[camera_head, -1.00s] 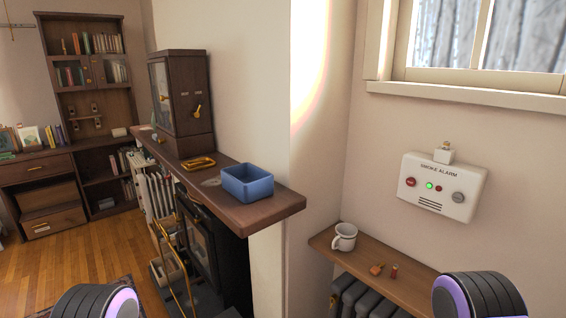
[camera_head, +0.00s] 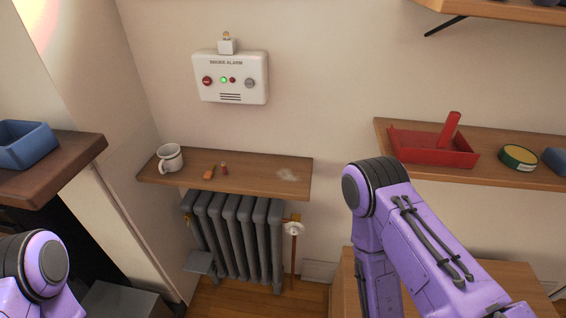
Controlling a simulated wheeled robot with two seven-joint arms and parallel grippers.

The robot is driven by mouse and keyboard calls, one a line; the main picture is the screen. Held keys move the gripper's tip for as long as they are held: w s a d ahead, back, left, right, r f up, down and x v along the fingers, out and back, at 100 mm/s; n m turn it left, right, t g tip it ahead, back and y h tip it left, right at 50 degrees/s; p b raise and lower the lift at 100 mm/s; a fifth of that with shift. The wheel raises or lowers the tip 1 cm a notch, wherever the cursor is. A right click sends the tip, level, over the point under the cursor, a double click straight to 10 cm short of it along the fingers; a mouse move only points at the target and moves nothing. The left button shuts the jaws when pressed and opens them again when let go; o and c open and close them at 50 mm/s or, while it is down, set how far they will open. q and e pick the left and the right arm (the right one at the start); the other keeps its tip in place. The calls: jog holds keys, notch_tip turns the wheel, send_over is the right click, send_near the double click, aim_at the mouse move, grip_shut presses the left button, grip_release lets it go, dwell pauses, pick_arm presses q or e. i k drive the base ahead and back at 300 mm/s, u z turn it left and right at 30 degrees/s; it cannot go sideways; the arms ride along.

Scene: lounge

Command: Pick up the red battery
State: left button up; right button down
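A small red cylinder (camera_head: 224,169), which looks like the red battery, stands on the narrow wooden shelf (camera_head: 259,178) above the radiator. A small orange object (camera_head: 209,173) lies just left of it, close but apart. Purple links of my two arms show at the lower left and the right of the head view. Neither gripper is in the picture, so I cannot see whether they are open or shut. Nothing covers the red cylinder.
A smoke alarm (camera_head: 231,78) hangs above. A grey radiator (camera_head: 237,232) is below. A blue box (camera_head: 24,146) is left; a red tray (camera_head: 432,149) and round tin (camera_head: 519,157) are right. The shelf's right part is mostly clear.

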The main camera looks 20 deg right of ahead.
aim_at(225, 172)
jog(key=z, duration=1.4)
jog(key=k, duration=0.75)
jog(key=u, duration=1.1)
jog(key=i, duration=0.45)
jog(key=z, duration=0.05)
